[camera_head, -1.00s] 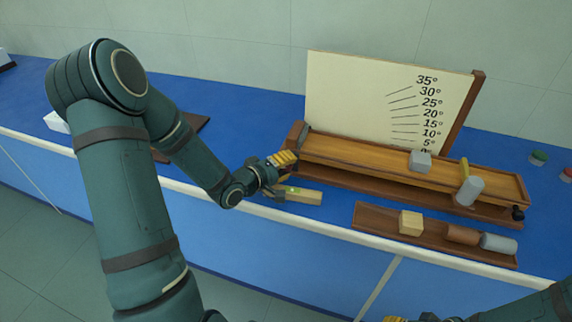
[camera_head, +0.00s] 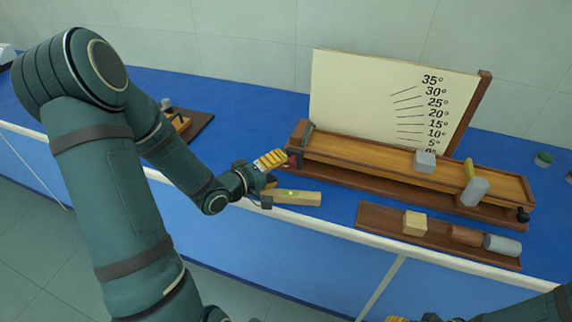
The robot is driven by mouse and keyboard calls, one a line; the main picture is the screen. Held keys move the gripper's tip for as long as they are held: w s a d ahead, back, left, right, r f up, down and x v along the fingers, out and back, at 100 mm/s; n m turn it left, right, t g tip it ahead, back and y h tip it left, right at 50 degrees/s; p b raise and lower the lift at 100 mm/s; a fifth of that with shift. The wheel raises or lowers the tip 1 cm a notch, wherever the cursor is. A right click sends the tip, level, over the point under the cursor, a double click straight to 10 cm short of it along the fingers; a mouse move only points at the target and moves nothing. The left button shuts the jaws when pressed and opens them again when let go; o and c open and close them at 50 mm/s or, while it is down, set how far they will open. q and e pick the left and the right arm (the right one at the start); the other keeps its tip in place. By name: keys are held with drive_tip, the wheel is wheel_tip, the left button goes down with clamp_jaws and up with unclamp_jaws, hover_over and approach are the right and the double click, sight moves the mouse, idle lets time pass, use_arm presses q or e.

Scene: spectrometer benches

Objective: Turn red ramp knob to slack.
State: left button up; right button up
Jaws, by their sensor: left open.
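The wooden ramp (camera_head: 350,153) lies nearly flat in front of an angle board marked in degrees. A small red part (camera_head: 291,162), seemingly the red ramp knob, shows at the ramp's left end, partly hidden by my gripper; its setting cannot be read. My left gripper (camera_head: 274,173) is open and empty just left of the red part, its yellow finger pad close to it; I cannot tell whether they touch. My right gripper (camera_head: 402,319) only peeks in at the bottom edge, with its jaws mostly cut off.
A wooden bar with a green spot (camera_head: 293,197) lies just below my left gripper. A brown tray (camera_head: 385,219) holds several blocks in front. A black knob (camera_head: 523,215) is at the ramp's right end.

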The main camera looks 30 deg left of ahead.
use_arm(q)
drive_tip(key=shift+v, duration=1.4)
use_arm(e)
drive_tip(key=shift+s, duration=0.1)
